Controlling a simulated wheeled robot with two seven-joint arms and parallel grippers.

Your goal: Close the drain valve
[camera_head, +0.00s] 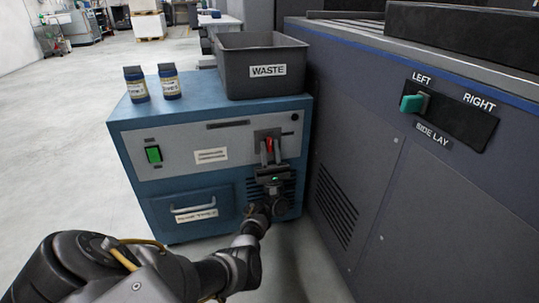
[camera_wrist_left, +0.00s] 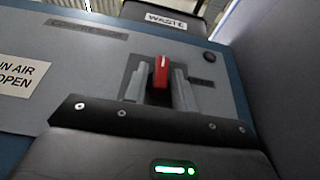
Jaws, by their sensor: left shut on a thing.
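The drain valve's red handle (camera_head: 268,146) is on the grey upper panel of the blue cabinet (camera_head: 160,205), near its right side. In the left wrist view the red handle (camera_wrist_left: 160,73) stands roughly upright, leaning slightly, in front of a dark plate. My left gripper (camera_head: 270,152) reaches up to it, with a finger on each side. The fingers (camera_wrist_left: 160,85) are shut on the handle in the left wrist view; its lower end is partly hidden between them. My right gripper is in neither view.
A dark WASTE bin (camera_head: 235,75) and two small labelled bottles (camera_head: 136,84) (camera_head: 169,80) stand on the cabinet. A green switch (camera_head: 153,154) and a drawer handle (camera_head: 194,208) are on its front. A large grey machine (camera_head: 400,190) stands close on the right. Open floor lies to the left.

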